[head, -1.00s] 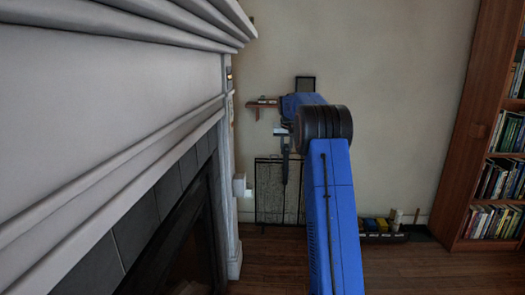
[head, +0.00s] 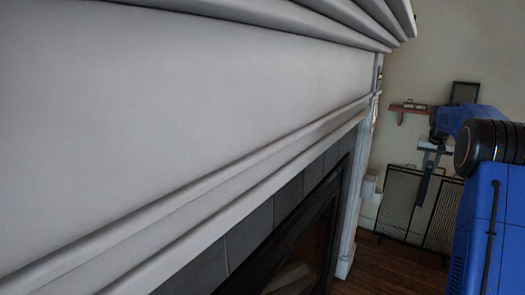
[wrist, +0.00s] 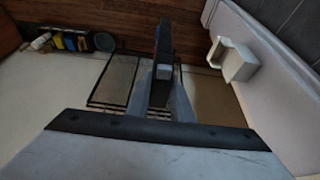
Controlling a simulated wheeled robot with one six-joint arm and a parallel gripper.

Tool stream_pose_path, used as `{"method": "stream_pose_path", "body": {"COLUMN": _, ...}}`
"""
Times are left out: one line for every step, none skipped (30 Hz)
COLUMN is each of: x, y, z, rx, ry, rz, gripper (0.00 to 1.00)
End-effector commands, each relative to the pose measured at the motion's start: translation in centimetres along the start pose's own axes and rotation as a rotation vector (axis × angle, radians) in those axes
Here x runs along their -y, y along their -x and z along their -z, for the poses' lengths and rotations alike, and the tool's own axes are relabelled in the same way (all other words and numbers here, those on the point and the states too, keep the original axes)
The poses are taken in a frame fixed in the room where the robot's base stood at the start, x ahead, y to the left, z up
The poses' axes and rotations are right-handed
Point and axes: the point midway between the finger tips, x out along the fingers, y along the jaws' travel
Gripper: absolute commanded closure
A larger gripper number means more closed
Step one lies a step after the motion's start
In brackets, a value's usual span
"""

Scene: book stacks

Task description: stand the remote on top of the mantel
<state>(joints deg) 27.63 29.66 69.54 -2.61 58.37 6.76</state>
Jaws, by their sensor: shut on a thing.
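The white mantel (head: 310,18) runs along the top of the fireplace surround in the head view. I see its moulded underside and edge from below, so its top surface is hidden. My gripper (head: 431,150) is at the right, apart from the mantel and lower than its edge. It is shut on the dark remote (head: 423,188), which hangs down below the jaws, long and slightly tilted. In the wrist view my gripper (wrist: 160,100) holds the remote (wrist: 164,45), which points away from the camera and shows a lighter grey patch.
A black mesh fire screen (head: 398,205) stands against the back wall. A small wall shelf (head: 408,107) and a dark frame (head: 464,93) are beyond my arm. A white box-like thing (wrist: 232,60) juts near the fireplace. Several small containers (wrist: 68,41) sit at the wrist view's left.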

Motion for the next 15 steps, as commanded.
{"method": "stream_pose_path", "body": {"x": 0.3, "y": -0.6, "z": -0.3, "rx": 0.003, "ry": 0.004, "rz": 0.002, "gripper": 1.0}}
{"method": "stream_pose_path", "body": {"x": 0.6, "y": -0.9, "z": -0.4, "rx": 0.003, "ry": 0.007, "rz": 0.003, "gripper": 1.0}}
{"method": "stream_pose_path", "body": {"x": 0.9, "y": -1.3, "z": -0.6, "rx": 0.002, "ry": 0.012, "rz": 0.005, "gripper": 1.0}}
{"method": "stream_pose_path", "body": {"x": 1.2, "y": -1.6, "z": -0.7, "rx": 0.002, "ry": 0.015, "rz": 0.006, "gripper": 1.0}}
{"method": "stream_pose_path", "body": {"x": 1.4, "y": -1.9, "z": -0.9, "rx": 0.003, "ry": 0.018, "rz": 0.007, "gripper": 1.0}}
{"method": "stream_pose_path", "body": {"x": 1.8, "y": -2.4, "z": -1.2, "rx": 0.003, "ry": 0.024, "rz": 0.01, "gripper": 1.0}}
{"method": "stream_pose_path", "body": {"x": 2.2, "y": -2.8, "z": -1.3, "rx": 0.003, "ry": 0.028, "rz": 0.012, "gripper": 1.0}}
{"method": "stream_pose_path", "body": {"x": 2.5, "y": -3.2, "z": -1.5, "rx": 0.003, "ry": 0.032, "rz": 0.013, "gripper": 1.0}}
{"method": "stream_pose_path", "body": {"x": 2.9, "y": -3.8, "z": -1.9, "rx": 0.004, "ry": 0.037, "rz": 0.016, "gripper": 1.0}}
{"method": "stream_pose_path", "body": {"x": 3.3, "y": -4.2, "z": -2.1, "rx": 0.004, "ry": 0.042, "rz": 0.018, "gripper": 1.0}}
{"method": "stream_pose_path", "body": {"x": 3.6, "y": -4.7, "z": -2.4, "rx": 0.004, "ry": 0.046, "rz": 0.019, "gripper": 1.0}}
{"method": "stream_pose_path", "body": {"x": 4.1, "y": -5.3, "z": -2.8, "rx": 0.005, "ry": 0.053, "rz": 0.022, "gripper": 1.0}}
{"method": "stream_pose_path", "body": {"x": 4.6, "y": -5.8, "z": -3.1, "rx": 0.004, "ry": 0.058, "rz": 0.025, "gripper": 1.0}}
{"method": "stream_pose_path", "body": {"x": 5.0, "y": -6.4, "z": -3.4, "rx": 0.005, "ry": 0.064, "rz": 0.027, "gripper": 1.0}}
{"method": "stream_pose_path", "body": {"x": 5.7, "y": -7.1, "z": -3.9, "rx": 0.004, "ry": 0.072, "rz": 0.031, "gripper": 1.0}}
